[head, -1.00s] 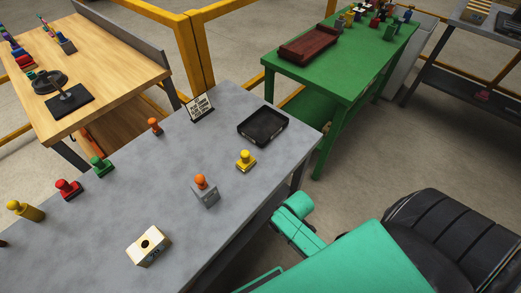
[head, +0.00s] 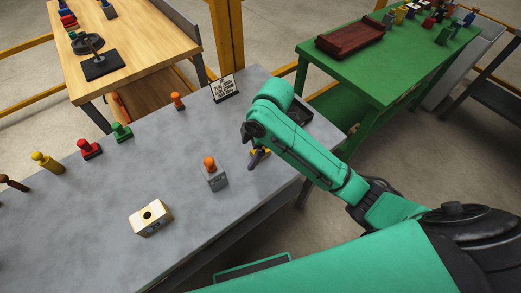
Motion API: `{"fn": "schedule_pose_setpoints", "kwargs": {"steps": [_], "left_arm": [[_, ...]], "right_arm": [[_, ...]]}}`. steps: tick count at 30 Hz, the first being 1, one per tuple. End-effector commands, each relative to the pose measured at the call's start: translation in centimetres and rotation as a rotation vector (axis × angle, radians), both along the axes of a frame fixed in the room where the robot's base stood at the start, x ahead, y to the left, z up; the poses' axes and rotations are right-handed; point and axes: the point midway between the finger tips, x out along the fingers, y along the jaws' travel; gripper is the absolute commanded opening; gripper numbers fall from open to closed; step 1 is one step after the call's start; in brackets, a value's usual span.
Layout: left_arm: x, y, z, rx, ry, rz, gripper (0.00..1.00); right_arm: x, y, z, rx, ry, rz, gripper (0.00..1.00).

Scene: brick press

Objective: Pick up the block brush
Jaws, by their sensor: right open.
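Several knob-handled block pieces stand on the grey table; which one is the block brush I cannot tell for sure. The yellow one (head: 267,153) near the right edge is partly hidden by my right gripper (head: 256,162), which is open right at it, pointing down. Whether they touch I cannot tell. An orange-knobbed piece (head: 210,163) is in a grey block (head: 216,181) just left of the gripper. A green one (head: 122,132), a red one (head: 90,149) and a yellow one (head: 47,163) stand along the far left edge. My left gripper is not in view.
A black tray (head: 301,118) is partly hidden behind my right arm. A pale box with a round hole (head: 150,217) is at the front.

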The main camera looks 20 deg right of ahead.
Motion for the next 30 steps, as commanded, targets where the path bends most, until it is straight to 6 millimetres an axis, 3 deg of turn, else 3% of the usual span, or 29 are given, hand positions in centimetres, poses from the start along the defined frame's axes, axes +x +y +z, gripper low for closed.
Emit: {"fn": "schedule_pose_setpoints", "kwargs": {"steps": [1, 4, 7, 10, 14, 21, 26, 30], "left_arm": [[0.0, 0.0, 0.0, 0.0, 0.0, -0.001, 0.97], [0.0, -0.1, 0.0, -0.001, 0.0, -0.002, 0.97], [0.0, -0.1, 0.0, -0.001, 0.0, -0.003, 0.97], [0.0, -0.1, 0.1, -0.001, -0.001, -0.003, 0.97], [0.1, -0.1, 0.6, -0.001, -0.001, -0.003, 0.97], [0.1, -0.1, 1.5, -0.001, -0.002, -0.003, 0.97], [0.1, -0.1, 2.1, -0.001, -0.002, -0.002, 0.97], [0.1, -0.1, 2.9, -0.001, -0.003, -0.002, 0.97]], "right_arm": [[1.6, -0.6, 1.5, -0.071, -0.016, 0.131, 0.93], [3.3, -2.2, 3.8, -0.19, 0.006, 0.355, 0.93], [4.3, -3.9, 5.6, -0.259, 0.033, 0.481, 0.93], [4.6, -4.6, 6.1, -0.283, 0.05, 0.531, 0.93], [4.4, -4.6, 4.0, -0.282, 0.056, 0.536, 0.93], [4.5, -4.5, -1.8, -0.28, 0.052, 0.534, 0.93], [4.5, -4.5, -3.8, -0.28, 0.052, 0.533, 0.93], [4.5, -4.3, -6.6, -0.279, 0.051, 0.533, 0.93]]}}
